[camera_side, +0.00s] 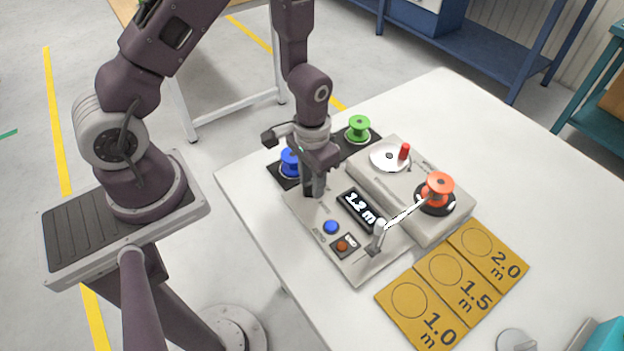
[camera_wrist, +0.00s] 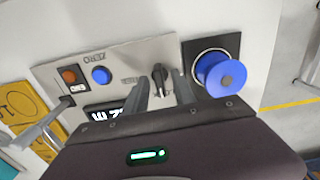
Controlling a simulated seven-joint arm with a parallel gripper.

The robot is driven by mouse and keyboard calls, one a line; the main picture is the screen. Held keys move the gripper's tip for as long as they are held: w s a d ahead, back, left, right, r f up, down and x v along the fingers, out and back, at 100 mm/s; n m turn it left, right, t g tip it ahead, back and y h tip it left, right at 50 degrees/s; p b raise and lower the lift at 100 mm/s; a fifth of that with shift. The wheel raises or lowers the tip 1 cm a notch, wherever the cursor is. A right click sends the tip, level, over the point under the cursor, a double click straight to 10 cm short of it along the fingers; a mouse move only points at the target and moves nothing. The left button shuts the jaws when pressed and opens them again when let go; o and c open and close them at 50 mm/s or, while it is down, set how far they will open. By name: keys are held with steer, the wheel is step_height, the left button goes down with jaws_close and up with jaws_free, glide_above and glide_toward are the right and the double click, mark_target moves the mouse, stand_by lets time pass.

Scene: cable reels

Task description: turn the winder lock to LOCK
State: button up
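The winder lock is a small black knob (camera_wrist: 159,75) on the grey winder panel (camera_wrist: 120,58), seen in the wrist view near the blue reel. My gripper (camera_wrist: 159,80) is open, with one finger on each side of the knob. A gap seems to show between the knob and each finger, but contact lower down is hidden. The lettering beside the knob is too small to read, so I cannot tell its setting for sure. In the side view my gripper (camera_side: 314,190) points down at the panel's back left corner and hides the knob.
A blue reel (camera_wrist: 220,75) stands close to the right finger; a green reel (camera_side: 358,128) is behind. The display (camera_side: 360,209) reads 1.2 m. White cable (camera_side: 405,214) runs from the orange reel (camera_side: 437,188) to a lever post (camera_side: 378,237). Yellow length cards (camera_side: 468,262) lie in front.

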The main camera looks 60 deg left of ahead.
mark_target(309, 184)
step_height(309, 184, up, 7)
steer(key=shift+r, duration=0.1)
step_height(309, 184, up, 10)
steer(key=t, duration=0.2)
steer(key=s+r+t, duration=0.3)
steer(key=s+r, duration=1)
steer(key=shift+s+r, duration=0.15)
steer(key=shift+s, duration=0.1)
